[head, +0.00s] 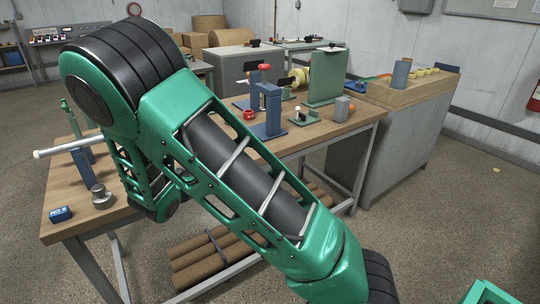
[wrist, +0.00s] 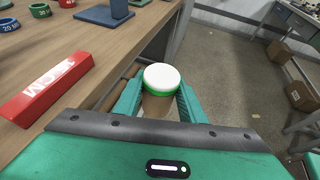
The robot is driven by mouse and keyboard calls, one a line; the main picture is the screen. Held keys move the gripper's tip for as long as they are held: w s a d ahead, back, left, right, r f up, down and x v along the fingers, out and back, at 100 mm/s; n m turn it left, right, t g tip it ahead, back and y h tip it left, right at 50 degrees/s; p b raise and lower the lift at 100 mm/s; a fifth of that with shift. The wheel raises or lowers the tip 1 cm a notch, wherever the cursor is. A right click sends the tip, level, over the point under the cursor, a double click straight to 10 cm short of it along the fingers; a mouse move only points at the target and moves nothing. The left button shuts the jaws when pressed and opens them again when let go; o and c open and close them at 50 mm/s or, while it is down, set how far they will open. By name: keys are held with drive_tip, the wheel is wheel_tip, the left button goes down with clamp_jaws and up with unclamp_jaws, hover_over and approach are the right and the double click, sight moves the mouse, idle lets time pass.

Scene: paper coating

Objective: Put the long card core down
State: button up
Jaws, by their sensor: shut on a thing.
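In the wrist view my gripper (wrist: 157,98) is shut on an upright cylinder with a white top, a green band and a brown body; I take it to be the long card core (wrist: 158,105). Its lower part is hidden behind my gripper. It is beside the wooden table's edge, over the gap between table and floor. The head view does not show the fingers or the held core; my arm runs out of the picture at the bottom right.
The wooden table (wrist: 98,60) carries a red bar (wrist: 45,88) near its edge, a green ring (wrist: 39,10) and a blue stand (wrist: 105,13). Several brown tubes (head: 205,262) lie on its lower shelf. Cardboard boxes (wrist: 301,96) stand at right. Open floor (wrist: 225,85) lies between.

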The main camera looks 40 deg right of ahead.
drive_tip(key=w+a+f+n+t+y, duration=0.2)
drive_tip(key=w+a+f+n+t, duration=0.2)
drive_tip(key=w+a+f, duration=0.3)
wheel_tip(320, 180, down, 4)
drive_tip(key=shift+w+a+f+n+t, duration=0.2)
drive_tip(key=shift+a+n+t, duration=0.3)
drive_tip(key=shift+a, duration=0.4)
drive_tip(key=shift+d+r, duration=0.1)
